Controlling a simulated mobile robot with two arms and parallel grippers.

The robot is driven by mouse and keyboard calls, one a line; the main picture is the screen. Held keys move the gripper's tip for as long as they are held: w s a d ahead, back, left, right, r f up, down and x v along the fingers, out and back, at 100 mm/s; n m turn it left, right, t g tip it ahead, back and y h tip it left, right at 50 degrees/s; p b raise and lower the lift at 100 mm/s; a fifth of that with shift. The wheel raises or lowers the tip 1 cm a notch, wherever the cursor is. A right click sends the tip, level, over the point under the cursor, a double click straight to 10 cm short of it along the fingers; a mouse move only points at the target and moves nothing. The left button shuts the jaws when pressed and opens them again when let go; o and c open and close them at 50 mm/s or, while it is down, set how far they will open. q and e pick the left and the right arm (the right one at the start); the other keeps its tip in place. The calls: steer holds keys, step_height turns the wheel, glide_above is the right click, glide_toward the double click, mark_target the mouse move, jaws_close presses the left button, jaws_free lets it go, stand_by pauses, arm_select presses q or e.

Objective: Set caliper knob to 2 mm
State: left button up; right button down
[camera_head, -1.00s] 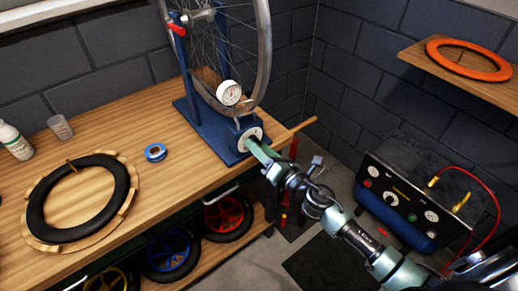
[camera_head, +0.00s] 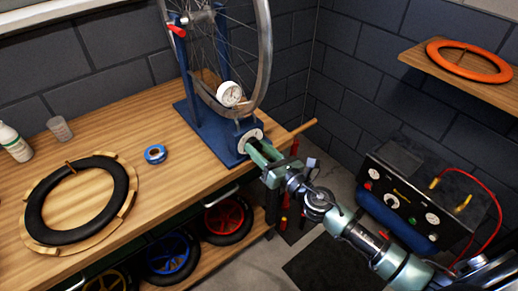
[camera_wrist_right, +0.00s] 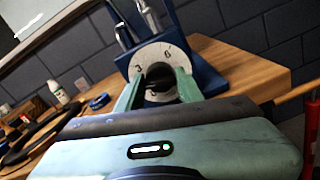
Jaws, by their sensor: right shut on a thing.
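The caliper knob (camera_wrist_right: 160,83) is dark and sits at the centre of a white dial plate (camera_wrist_right: 160,58) with printed numbers, of which a 0 and what looks like a 3 show. In the head view the dial plate (camera_head: 250,138) is on the front of the blue wheel stand (camera_head: 212,128). My right gripper (camera_head: 258,152) reaches it from the lower right. In the right wrist view its green fingers (camera_wrist_right: 158,90) stand on both sides of the knob and are shut on it. The exact setting cannot be read. My left gripper is not in view.
A bicycle wheel (camera_head: 264,60) and a round gauge (camera_head: 229,94) are above the dial. Blue tape (camera_head: 155,154), a black tyre (camera_head: 37,212) and a bottle (camera_head: 15,143) are on the bench. A wooden rod (camera_head: 298,130) sticks out right of the stand.

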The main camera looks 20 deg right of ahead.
steer(key=shift+s+f, duration=0.1)
steer(key=shift+f, duration=0.05)
steer(key=c, duration=1)
jaws_free()
steer(key=shift+o, duration=0.4)
steer(key=b+v, duration=0.2)
steer(key=v, duration=0.5)
steer(key=shift+s+d, duration=0.15)
steer(key=shift+s, duration=0.15)
